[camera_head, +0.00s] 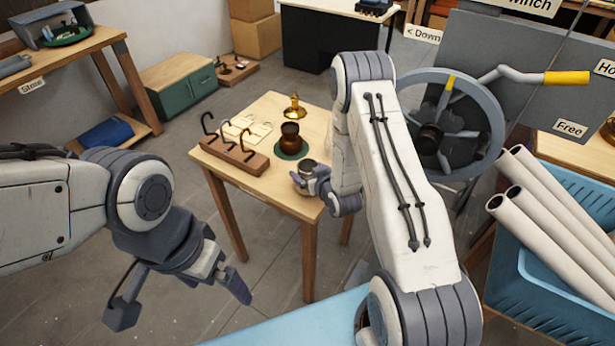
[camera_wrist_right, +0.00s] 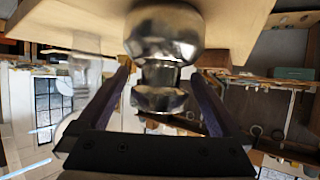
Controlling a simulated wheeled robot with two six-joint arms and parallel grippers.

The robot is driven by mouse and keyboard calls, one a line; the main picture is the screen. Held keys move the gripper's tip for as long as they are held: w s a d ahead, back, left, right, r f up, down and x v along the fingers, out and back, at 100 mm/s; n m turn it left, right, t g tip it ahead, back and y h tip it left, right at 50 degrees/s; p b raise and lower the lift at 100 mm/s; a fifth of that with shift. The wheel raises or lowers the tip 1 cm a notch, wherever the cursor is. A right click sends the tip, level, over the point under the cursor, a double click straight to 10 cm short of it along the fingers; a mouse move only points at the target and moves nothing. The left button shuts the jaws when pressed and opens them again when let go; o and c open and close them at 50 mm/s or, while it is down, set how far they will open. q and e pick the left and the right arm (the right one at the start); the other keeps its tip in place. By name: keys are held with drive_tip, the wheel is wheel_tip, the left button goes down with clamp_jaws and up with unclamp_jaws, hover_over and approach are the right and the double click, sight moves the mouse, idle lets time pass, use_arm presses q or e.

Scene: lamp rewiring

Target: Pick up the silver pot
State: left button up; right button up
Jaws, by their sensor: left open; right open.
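The silver pot (camera_head: 308,164) is at the near right corner of the small wooden table (camera_head: 262,110), partly hidden by my right gripper (camera_head: 311,178). In the right wrist view the shiny pot (camera_wrist_right: 163,40) shows a round body, a narrow neck and a flared end. The open fingers of my right gripper (camera_wrist_right: 160,95) lie on either side of its neck and flared end, with a visible gap. My left gripper (camera_head: 180,300) is open and empty, low at the left, away from the table.
On the table are a brown pot on a green disc (camera_head: 291,140), a brass piece (camera_head: 294,107) and a wooden block with dark hooks (camera_head: 235,152). A spoked wheel (camera_head: 448,125) and a blue crate with white tubes (camera_head: 540,290) stand at the right.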

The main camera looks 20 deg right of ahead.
drive_tip(key=shift+w+f, duration=0.1)
drive_tip(key=shift+w, duration=0.05)
drive_tip(key=c, duration=1.5)
drive_tip(key=shift+c, duration=0.4)
